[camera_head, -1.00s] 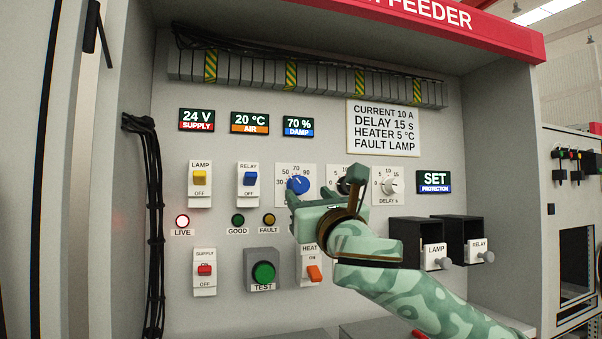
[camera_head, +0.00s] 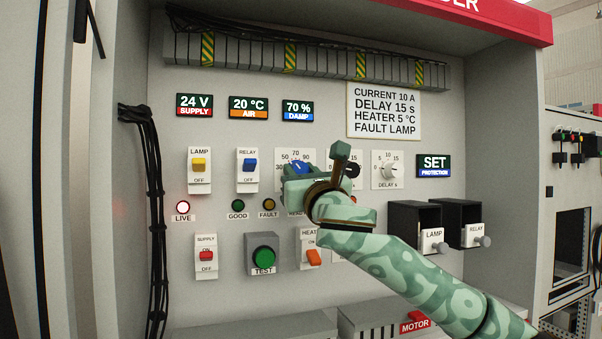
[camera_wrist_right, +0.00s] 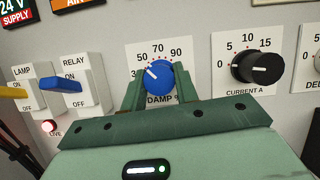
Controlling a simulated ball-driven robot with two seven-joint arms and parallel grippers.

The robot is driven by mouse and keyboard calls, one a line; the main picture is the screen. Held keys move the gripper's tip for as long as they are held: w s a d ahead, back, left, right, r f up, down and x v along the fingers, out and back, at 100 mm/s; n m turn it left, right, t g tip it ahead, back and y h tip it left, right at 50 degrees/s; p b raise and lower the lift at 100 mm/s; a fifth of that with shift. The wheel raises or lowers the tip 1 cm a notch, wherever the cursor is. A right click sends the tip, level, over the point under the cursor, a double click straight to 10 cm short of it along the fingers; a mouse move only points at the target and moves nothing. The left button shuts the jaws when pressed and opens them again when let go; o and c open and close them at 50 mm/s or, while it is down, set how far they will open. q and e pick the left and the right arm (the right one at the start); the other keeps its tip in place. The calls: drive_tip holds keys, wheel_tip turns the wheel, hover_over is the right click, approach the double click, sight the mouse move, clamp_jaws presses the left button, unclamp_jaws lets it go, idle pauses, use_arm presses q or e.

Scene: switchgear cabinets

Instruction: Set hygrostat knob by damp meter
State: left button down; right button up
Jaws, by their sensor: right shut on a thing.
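The blue hygrostat knob (camera_wrist_right: 157,80) sits on a white scale plate marked 30 to 90 with a "DAMP" label. Its white pointer line aims to the upper left, near the 50 mark, in the wrist view. My right gripper (camera_wrist_right: 160,88) is shut on this knob, one green finger on each side. In the head view the right gripper (camera_head: 300,180) covers the lower part of the knob (camera_head: 297,168). The damp meter (camera_head: 298,111) reads 70 %. My left gripper is not in view.
The black current knob (camera_wrist_right: 258,67) is close to the right of the gripper. The relay switch (camera_wrist_right: 78,85) and lamp switch (camera_wrist_right: 25,88) are to the left. Below are the green test button (camera_head: 264,256) and the orange heater switch (camera_head: 313,257). Black cables (camera_head: 154,220) hang at the left.

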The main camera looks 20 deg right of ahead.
drive_tip(key=m+h, duration=0.1)
drive_tip(key=m, duration=0.1)
drive_tip(key=m+h, duration=0.1)
drive_tip(key=m, duration=0.2)
drive_tip(key=shift+a+h+b, duration=0.1)
drive_tip(key=shift+h+b, duration=0.25)
drive_tip(key=shift+h, duration=0.05)
drive_tip(key=m+h, duration=0.2)
drive_tip(key=m, duration=0.2)
drive_tip(key=shift+a+g, duration=0.1)
drive_tip(key=shift+g, duration=0.2)
drive_tip(key=m+g+h, duration=0.1)
drive_tip(key=m, duration=0.2)
drive_tip(key=m+g+h, duration=0.1)
drive_tip(key=m, duration=0.3)
drive_tip(key=shift+r+h, duration=0.1)
drive_tip(key=shift+h, duration=0.3)
drive_tip(key=shift+m, duration=0.3)
drive_tip(key=o, duration=1)
drive_tip(key=shift+s, duration=0.1)
